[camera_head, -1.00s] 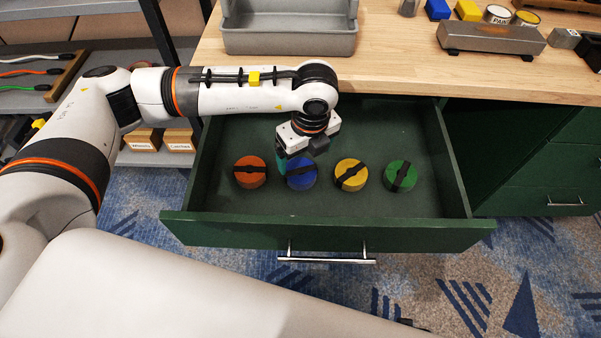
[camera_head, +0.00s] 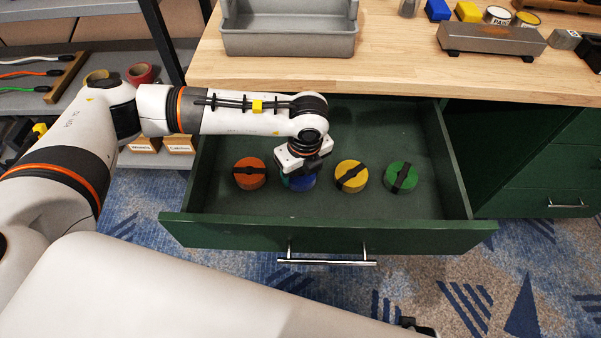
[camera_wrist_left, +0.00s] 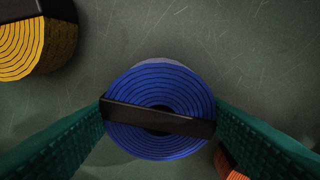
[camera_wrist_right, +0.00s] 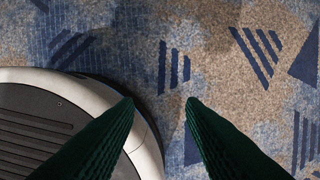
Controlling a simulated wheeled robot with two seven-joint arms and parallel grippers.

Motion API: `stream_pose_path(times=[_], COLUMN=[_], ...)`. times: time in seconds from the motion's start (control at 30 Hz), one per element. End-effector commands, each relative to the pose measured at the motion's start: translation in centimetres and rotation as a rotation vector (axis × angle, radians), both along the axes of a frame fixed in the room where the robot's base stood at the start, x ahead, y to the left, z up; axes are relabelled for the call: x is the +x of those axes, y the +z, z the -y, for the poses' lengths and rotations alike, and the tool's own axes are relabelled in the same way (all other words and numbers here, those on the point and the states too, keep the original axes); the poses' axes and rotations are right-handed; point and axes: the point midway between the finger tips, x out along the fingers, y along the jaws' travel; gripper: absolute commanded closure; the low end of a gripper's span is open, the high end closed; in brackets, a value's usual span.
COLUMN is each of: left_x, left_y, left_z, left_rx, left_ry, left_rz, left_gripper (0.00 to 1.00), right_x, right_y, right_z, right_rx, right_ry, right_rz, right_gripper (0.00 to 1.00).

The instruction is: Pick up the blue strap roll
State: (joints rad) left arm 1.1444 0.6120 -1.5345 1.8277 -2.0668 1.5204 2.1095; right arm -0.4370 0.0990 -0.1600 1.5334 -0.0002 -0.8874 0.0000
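The blue strap roll (camera_head: 303,185) lies in the open green drawer, partly hidden under my left gripper (camera_head: 300,177) in the head view. In the left wrist view the blue roll (camera_wrist_left: 160,85) shows its coils and a black band across it. My left gripper's teal fingers (camera_wrist_left: 160,112) stand on either side of the roll, near the ends of the band. The fingers are wide apart; I cannot tell whether they touch the roll. My right gripper (camera_wrist_right: 160,100) is open and empty above the carpet.
An orange roll (camera_head: 249,180) lies left of the blue one; a yellow roll (camera_head: 351,185) and a green roll (camera_head: 400,170) lie to its right. The drawer's front wall (camera_head: 330,236) is near. A grey tray (camera_head: 290,42) stands on the wooden worktop (camera_head: 400,75) above the drawer.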

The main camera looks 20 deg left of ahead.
Motion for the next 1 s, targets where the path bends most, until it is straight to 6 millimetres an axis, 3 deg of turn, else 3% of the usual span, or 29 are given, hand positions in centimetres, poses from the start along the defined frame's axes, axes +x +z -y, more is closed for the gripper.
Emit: stream_pose_path(times=[0.03,0.17,0.47,0.8,1.0], left_x=[0.0,0.0,0.0,0.1,0.1], left_y=[0.0,0.0,0.7,7.2,9.7], left_z=[0.0,0.0,0.0,0.0,-0.1], left_rx=[0.0,0.0,-0.001,-0.001,-0.001], left_ry=[0.0,0.0,0.0,0.0,-0.036], left_rz=[0.0,0.0,0.002,0.004,0.003], left_gripper=[0.43,0.63,0.64,0.64,0.64], right_x=[-0.1,-0.2,-0.2,-1.5,-1.9], right_y=[-0.1,-0.1,-0.1,-1.6,-2.3], right_z=[0.0,0.1,0.0,0.3,0.4], right_rx=[0.0,-0.001,0.0,-0.004,-0.004], right_ry=[0.0,0.0,0.001,0.004,0.006], right_rz=[-0.002,-0.003,-0.001,-0.015,-0.019], right_gripper=[0.64,0.64,0.64,0.64,0.64])
